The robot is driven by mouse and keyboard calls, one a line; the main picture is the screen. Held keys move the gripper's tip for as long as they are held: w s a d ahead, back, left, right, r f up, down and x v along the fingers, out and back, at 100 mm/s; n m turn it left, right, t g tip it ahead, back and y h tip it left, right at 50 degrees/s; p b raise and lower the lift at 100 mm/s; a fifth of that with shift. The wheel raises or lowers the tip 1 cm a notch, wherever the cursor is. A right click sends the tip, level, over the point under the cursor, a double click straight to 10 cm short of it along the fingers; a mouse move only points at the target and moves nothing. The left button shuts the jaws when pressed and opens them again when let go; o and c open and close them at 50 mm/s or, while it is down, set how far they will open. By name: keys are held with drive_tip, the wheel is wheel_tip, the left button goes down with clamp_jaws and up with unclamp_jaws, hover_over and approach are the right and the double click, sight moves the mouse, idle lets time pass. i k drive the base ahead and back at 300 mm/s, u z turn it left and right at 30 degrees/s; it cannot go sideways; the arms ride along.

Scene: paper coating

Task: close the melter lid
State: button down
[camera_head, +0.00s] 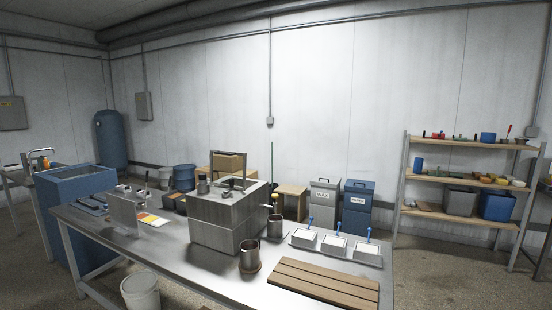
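The melter (222,238) is a steel box standing on the middle of the long steel table. Its upper part (225,212) is wider and has a flat top. A dark upright frame (245,166) rises above the top, with a small cylindrical piece beside it to the left. I cannot tell which part is the lid or how far open it stands. A tap with a yellowish tip (276,196) is on the right side. My gripper and arm are not in view.
Two metal cups (249,258) stand at the melter's right front. A slatted wooden board (322,285) and several white trays with blue handles (335,246) lie to the right. Upright plates (124,210) stand left. A white bucket (141,292) is by the table's front.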

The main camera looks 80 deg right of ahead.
sight(216, 153)
drive_tip(key=z, duration=0.95)
drive_tip(key=i, duration=1.65)
